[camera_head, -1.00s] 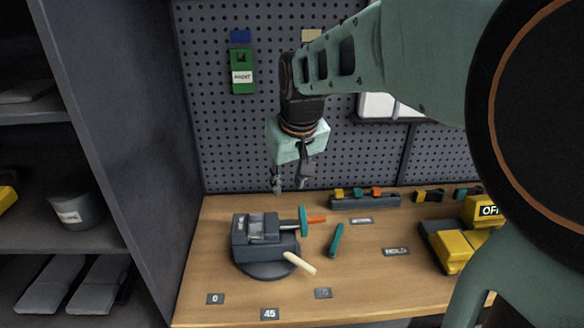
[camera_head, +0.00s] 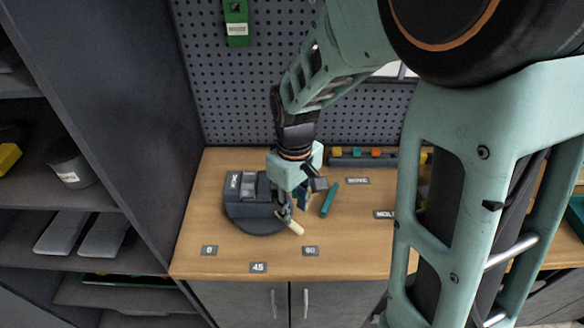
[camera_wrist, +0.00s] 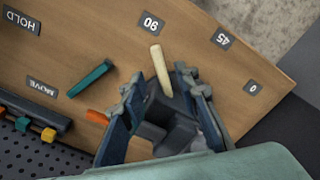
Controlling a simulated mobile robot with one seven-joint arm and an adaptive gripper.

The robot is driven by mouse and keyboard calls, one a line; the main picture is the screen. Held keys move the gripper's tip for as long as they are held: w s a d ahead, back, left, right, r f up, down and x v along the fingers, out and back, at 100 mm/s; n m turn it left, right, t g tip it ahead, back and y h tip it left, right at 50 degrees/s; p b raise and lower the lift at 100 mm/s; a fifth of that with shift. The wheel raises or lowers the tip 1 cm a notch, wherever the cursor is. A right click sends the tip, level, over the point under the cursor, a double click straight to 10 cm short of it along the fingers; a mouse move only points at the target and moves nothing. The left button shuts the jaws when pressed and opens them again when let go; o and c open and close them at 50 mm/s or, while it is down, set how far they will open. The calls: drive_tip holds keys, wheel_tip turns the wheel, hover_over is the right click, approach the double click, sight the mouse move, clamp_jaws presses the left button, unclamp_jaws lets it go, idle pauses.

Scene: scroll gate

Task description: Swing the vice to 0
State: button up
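The dark grey vice (camera_head: 246,190) sits on a round base at the left of the wooden bench. Its cream lever (camera_wrist: 160,72) points toward the label 90 (camera_wrist: 152,24); the lever's end also shows in the head view (camera_head: 295,227). Label 45 (camera_head: 258,267) and label 0 (camera_head: 209,250) lie along the bench's front edge, left of 90. My gripper (camera_wrist: 158,85) is low at the vice's right side. Its fingers are apart, on either side of the lever, with gaps visible. My gripper hides the vice's screw end in the head view.
A teal bar (camera_head: 330,199) lies just right of my gripper. A rack with coloured blocks (camera_head: 370,161) stands at the back by the pegboard (camera_head: 260,100). A tall grey cabinet side (camera_head: 130,130) bounds the left. The bench front by the labels is clear.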

sight(294, 225)
drive_tip(key=shift+f, duration=2.75)
clamp_jaws()
